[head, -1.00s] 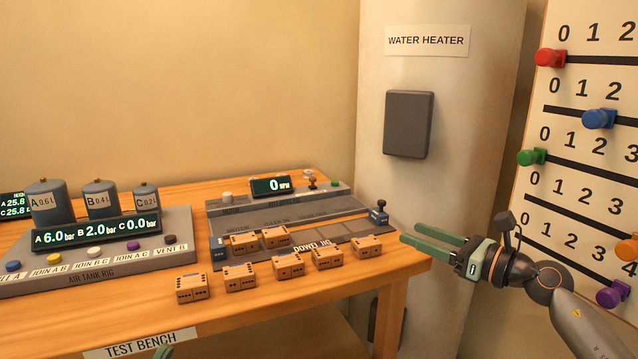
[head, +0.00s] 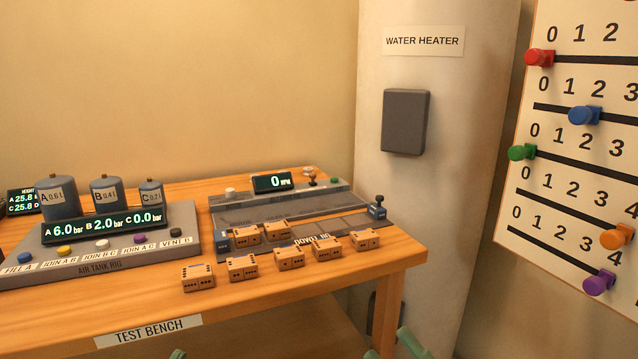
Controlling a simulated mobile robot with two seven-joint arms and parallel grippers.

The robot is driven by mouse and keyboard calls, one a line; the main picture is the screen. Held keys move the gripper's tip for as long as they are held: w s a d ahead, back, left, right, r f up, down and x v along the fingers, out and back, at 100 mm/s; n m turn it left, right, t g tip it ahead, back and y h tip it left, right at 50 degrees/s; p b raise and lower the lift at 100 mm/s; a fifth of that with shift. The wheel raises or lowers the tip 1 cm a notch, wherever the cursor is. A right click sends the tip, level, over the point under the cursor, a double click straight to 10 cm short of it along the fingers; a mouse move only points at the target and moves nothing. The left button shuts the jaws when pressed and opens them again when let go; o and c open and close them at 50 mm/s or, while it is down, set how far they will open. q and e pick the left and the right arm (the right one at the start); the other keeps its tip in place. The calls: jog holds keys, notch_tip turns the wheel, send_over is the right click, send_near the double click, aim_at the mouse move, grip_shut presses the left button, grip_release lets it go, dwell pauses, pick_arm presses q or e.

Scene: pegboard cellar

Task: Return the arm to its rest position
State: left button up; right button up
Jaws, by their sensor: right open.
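My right gripper (head: 391,348) shows only as green fingertips at the bottom edge of the head view, below the right end of the bench. The two tips are apart with nothing seen between them, so it is open; the rest of that arm is out of view. My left gripper (head: 178,354) shows only as a small green tip at the bottom edge, below the bench label, too little to tell whether it is open.
The wooden test bench (head: 400,262) carries an air tank rig (head: 100,262), a rig with a display (head: 272,183) and several orange dotted blocks (head: 289,259). A water heater (head: 440,200) stands behind. A board with coloured pegs (head: 570,150) is at right.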

jog(key=s+d+r+m+t+h, duration=0.2)
jog(key=s+d+m+t+h, duration=0.3)
jog(key=m, duration=0.8)
pick_arm(q)
jog(key=w+a+f+n+g+y+p, duration=0.2)
jog(key=w+f+n+g+y+p, duration=0.35)
jog(key=p, duration=0.75)
pick_arm(e)
jog(key=w+f+m+g+h, duration=0.4)
jog(key=f+g+h, duration=0.1)
jog(key=f+h, duration=0.15)
pick_arm(q)
jog(key=s+a+f+n+g+y+p, duration=0.1)
jog(key=s+f+n+g+y+p, duration=0.1)
jog(key=s+f+g+p, duration=0.5)
jog(key=s+f+y+p, duration=0.1)
jog(key=s+f+p, duration=0.2)
jog(key=f+p, duration=0.2)
jog(key=shift+s+a+f+y, duration=0.2)
jog(key=shift+s+a+y, duration=0.1)
jog(key=shift+s+y, duration=0.05)
pick_arm(e)
jog(key=s+d+f+m+g+h, duration=0.2)
jog(key=s+f+m+g+h, duration=0.1)
jog(key=s+f+g, duration=0.5)
notch_tip(320, 180, down, 3)
jog(key=shift+s+r+g, duration=0.1)
jog(key=shift+s+g, duration=0.2)
jog(key=shift+s, duration=0.7)
